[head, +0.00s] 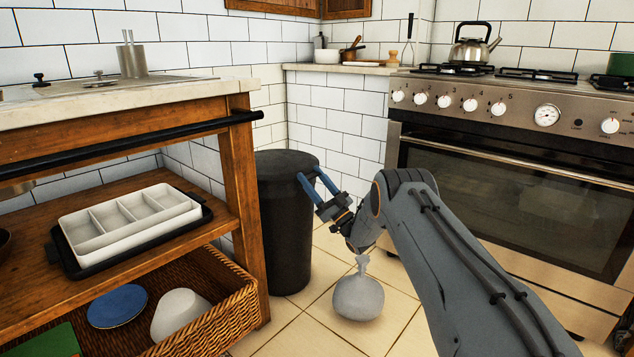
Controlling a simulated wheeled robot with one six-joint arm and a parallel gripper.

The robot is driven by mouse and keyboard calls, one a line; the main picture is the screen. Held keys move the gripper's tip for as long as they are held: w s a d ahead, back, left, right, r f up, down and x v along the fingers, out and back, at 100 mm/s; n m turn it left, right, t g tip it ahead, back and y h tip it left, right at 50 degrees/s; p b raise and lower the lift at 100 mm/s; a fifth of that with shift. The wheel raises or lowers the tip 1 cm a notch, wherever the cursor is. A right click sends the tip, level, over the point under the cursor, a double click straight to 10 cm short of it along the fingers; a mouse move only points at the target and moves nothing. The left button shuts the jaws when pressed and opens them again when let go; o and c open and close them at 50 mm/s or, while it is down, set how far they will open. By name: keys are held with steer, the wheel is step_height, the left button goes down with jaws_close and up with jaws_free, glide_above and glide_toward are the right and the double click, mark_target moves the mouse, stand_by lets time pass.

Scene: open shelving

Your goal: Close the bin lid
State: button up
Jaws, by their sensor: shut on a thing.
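The bin (284,235) is a dark, round, upright container on the floor, between the wooden counter and the tiled wall. Its lid (285,160) is equally dark and appears to lie across the top, close to level. I cannot make out a clear gap between lid and bin. My gripper (309,173) has blue fingers and is at the right edge of the lid. The fingers are shut on that edge with a small space between their tips. The far side of the bin and its inside are hidden.
A tied grey bag (359,296) lies on the tiled floor right of the bin, below my arm. The wooden counter (240,170) stands close on the left, with a wicker basket (215,325) low down. The oven (510,190) stands on the right.

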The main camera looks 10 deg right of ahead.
steer(key=shift+a+f, duration=0.1)
steer(key=shift+a, duration=0.05)
steer(key=o, duration=1.5)
steer(key=shift+a, duration=0.2)
steer(key=shift+d, duration=0.1)
steer(key=shift+d, duration=0.15)
steer(key=p+v, duration=0.2)
steer(key=v, duration=0.5)
steer(key=shift+s+f, duration=0.2)
steer(key=shift+f, duration=0.1)
steer(key=shift+d, duration=0.1)
